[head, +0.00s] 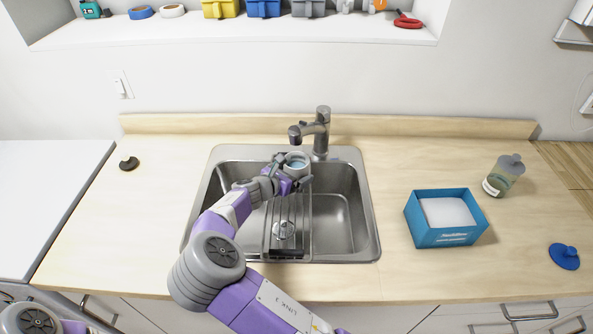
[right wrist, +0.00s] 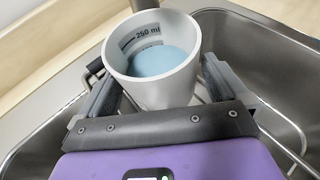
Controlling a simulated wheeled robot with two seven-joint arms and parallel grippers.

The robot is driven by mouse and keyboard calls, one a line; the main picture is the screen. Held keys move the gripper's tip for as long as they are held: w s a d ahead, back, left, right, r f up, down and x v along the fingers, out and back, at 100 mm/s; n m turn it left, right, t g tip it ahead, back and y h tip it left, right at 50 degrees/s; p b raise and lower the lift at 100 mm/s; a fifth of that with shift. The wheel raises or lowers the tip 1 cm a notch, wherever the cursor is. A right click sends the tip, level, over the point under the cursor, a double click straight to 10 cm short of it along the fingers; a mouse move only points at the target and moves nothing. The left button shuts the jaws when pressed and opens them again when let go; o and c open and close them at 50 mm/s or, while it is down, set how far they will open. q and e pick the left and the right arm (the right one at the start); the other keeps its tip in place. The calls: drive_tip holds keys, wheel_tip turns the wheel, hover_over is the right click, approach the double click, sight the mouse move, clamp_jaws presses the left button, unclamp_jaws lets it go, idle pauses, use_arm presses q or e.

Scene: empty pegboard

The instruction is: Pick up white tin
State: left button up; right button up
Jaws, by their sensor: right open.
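The white tin (head: 297,161) is a small open-topped cup at the back of the sink, below the faucet. It also shows in the right wrist view (right wrist: 152,88), with a blue inside bottom and a "250 ml" mark on its inner wall. My right gripper (head: 293,174) is open, with one finger on either side of the tin. In the right wrist view the fingers flank the tin's lower wall; whether they touch it I cannot tell. The tin's base is hidden. My left gripper is out of view.
A wire rack (head: 271,238) stands in the sink (head: 345,215), with a small round item on it. The faucet (head: 321,130) rises just behind the tin. A blue box (head: 445,236), a bottle (head: 505,172) and a blue plunger-like item (head: 564,256) stand on the right counter.

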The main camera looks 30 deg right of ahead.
drive_tip(key=shift+c, duration=0.3)
drive_tip(key=c, duration=1.3)
drive_tip(key=shift+r, duration=0.1)
